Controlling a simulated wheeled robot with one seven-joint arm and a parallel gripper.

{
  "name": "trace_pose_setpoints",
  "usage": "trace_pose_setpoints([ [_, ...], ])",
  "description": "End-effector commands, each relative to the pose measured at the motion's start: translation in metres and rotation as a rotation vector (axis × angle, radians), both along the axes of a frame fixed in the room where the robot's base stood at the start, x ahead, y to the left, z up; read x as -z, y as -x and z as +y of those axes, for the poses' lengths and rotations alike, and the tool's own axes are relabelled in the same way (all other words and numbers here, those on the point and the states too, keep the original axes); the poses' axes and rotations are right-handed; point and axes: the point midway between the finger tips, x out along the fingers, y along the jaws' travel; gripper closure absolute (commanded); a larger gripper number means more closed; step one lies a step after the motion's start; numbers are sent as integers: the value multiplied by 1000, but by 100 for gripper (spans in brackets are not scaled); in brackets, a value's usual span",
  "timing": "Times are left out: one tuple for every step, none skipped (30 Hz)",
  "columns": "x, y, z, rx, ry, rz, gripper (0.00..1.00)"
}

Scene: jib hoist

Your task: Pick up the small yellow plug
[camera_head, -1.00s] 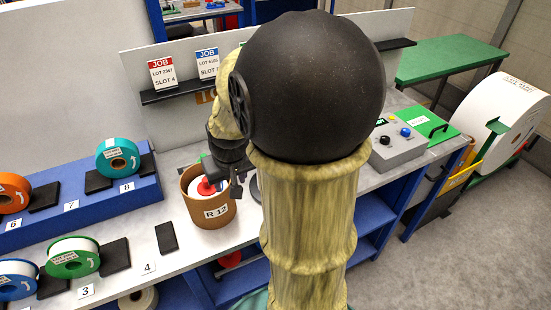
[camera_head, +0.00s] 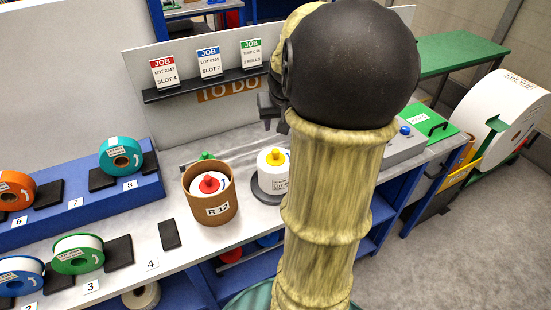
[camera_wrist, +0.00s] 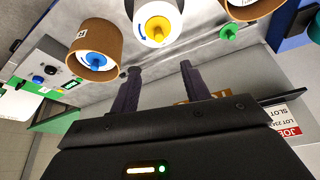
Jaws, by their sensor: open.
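The small yellow plug (camera_head: 276,157) sits upright on top of a white roll (camera_head: 272,172), which stands on a dark round base. In the wrist view the yellow plug (camera_wrist: 157,28) is at the top centre, beyond my fingertips. My gripper (camera_head: 268,110) is raised above and behind the roll, in front of the back panel. In the wrist view my gripper (camera_wrist: 159,80) is open, with nothing between its two fingers, and apart from the plug. My arm covers much of the bench right of the roll in the head view.
A brown container (camera_head: 211,208) marked R-12 holds a red plug (camera_head: 209,184). A green plug (camera_head: 207,156) stands behind it. The wrist view shows another brown container (camera_wrist: 108,33) with a blue plug (camera_wrist: 95,60). A job card shelf (camera_head: 200,82) runs behind the bench.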

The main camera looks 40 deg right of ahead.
Motion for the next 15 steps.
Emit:
trace_pose_setpoints([
  [4,-1,0,0,-2,2,53],
  [6,-2,-1,-1,-4,3,53],
  [11,-3,-1,-1,-4,4,53],
  [15,-5,-2,-2,-4,4,53],
  [20,-6,-3,-1,-6,5,53],
  [26,-8,-4,-2,-6,4,53],
  [31,-10,-5,-2,-5,5,53],
  [36,-12,-6,-1,-5,4,53],
  [43,-15,-7,-3,-5,4,53],
  [47,-17,-8,-2,-6,4,53],
  [52,-18,-9,-4,-4,4,53],
  [59,-21,-10,-2,-6,4,53],
  [64,-23,-11,-4,-4,4,53],
  [69,-24,-12,-3,-5,4,53],
  [75,-27,-13,-4,-4,4,53],
])
